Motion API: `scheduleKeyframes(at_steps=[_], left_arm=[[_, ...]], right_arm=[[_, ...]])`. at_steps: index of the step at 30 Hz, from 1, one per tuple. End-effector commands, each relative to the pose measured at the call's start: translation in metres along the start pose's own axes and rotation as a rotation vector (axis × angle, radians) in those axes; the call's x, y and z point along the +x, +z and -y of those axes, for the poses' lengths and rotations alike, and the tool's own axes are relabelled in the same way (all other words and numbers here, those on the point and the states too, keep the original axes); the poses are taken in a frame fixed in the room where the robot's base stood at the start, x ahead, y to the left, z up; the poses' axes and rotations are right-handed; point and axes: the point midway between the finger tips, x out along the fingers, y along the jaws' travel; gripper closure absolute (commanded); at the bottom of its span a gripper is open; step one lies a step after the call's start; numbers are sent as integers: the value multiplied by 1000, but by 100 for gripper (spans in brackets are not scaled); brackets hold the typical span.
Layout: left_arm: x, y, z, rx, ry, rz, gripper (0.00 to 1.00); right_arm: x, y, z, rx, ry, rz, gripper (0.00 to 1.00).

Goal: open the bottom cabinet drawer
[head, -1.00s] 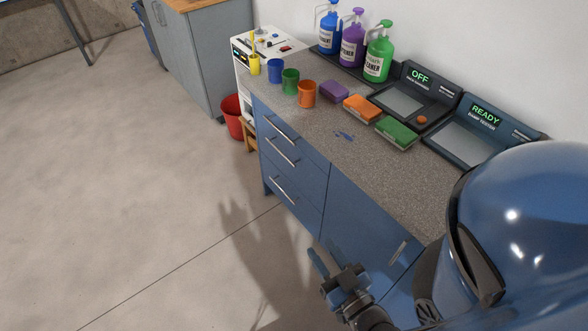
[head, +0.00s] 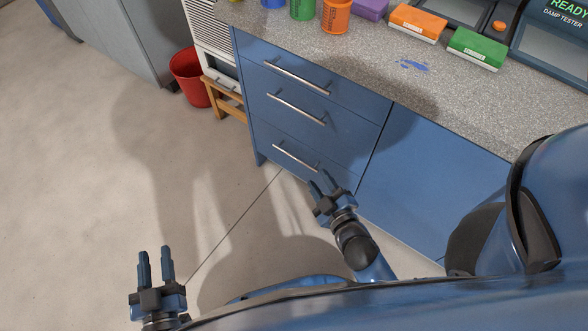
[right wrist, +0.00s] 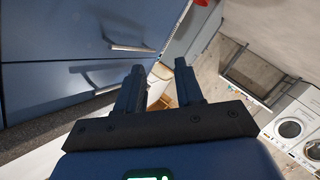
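The blue cabinet (head: 370,130) has a stack of three drawers, all shut flush, each with a silver bar handle. The bottom drawer (head: 275,140) has its handle (head: 295,157) low on the front. My right gripper (head: 320,181) is open and empty, just below and right of that handle's right end, apart from it as far as I can tell. In the right wrist view its fingers (right wrist: 158,80) are spread, with drawer fronts and two handles to the left. My left gripper (head: 155,252) is open and empty over the floor at lower left.
A red bin (head: 190,78) and a wooden stool (head: 225,98) stand left of the cabinet. The floor (head: 80,160) before the drawers is clear.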

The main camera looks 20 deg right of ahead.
Motion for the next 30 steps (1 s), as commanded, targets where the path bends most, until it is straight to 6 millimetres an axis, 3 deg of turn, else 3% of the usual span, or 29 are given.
scheduleKeyframes(at_steps=[1,9,15,21,30], left_arm=[[1,35,0,0,0,0,62],[2,121,0,0,0,0,62],[4,178,0,0,0,0,62],[5,215,0,0,0,0,62],[5,231,0,0,0,0,62]], right_arm=[[18,26,23,-51,1,5,64],[83,89,76,-324,27,59,64],[127,124,104,-506,70,102,64],[156,142,120,-633,113,136,64],[176,148,123,-702,142,160,64]])
